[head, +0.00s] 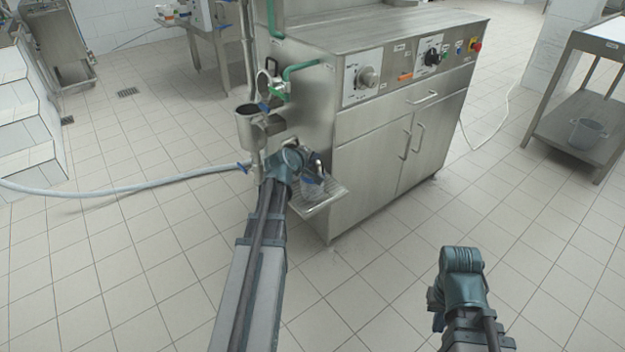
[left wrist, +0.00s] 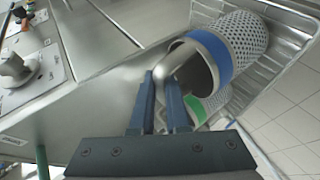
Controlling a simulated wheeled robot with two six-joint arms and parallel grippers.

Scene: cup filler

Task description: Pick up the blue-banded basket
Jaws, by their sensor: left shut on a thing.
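The blue-banded basket (left wrist: 211,50) is a perforated metal cup with a blue rim band, lying tilted in the left wrist view. My left gripper (left wrist: 160,80) is shut on its metal handle, one finger at each side. In the head view the basket (head: 311,187) is partly hidden by my left gripper (head: 309,170), low at the steel machine's left side. A green-banded basket (left wrist: 194,109) sits beside it, partly hidden by a finger. My right gripper (head: 437,306) is in front of the machine over the floor; its fingers are mostly hidden.
A metal funnel cup (head: 250,128) and green pipes stand close above. A white hose (head: 120,190) runs left. The tiled floor in front is clear.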

